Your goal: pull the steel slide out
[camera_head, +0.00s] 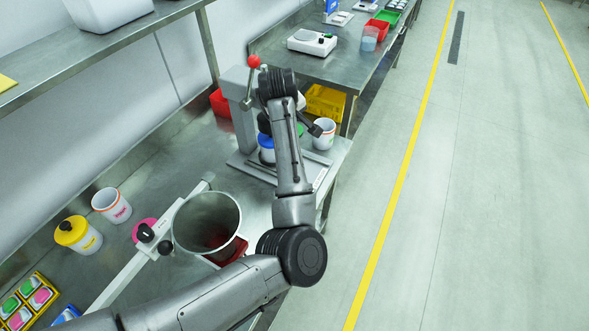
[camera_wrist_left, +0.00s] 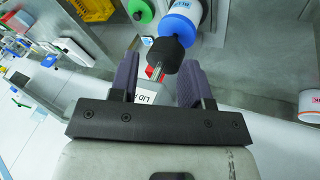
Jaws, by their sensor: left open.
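In the left wrist view my left gripper (camera_wrist_left: 158,68) is open, with one dark finger on each side of a black knob on a short steel stem (camera_wrist_left: 164,50). The knob appears to lie between or just beyond the fingertips, and I cannot tell whether either finger touches it. The plate of the steel slide cannot be made out; I cannot tell whether this knob belongs to it. In the head view my left arm hides its fingertips over the grey stand (camera_head: 240,112). The open steel drum (camera_head: 207,222) stands nearer, on the bench. My right gripper is not in view.
A blue-lidded jar (camera_wrist_left: 178,28) stands close beyond the knob, beside a green lid (camera_wrist_left: 140,11). A white cup (camera_head: 324,134) is right of my arm. A red-ball lever (camera_head: 253,62) rises at the stand. A yellow-lidded jar (camera_head: 77,235) is left of the drum.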

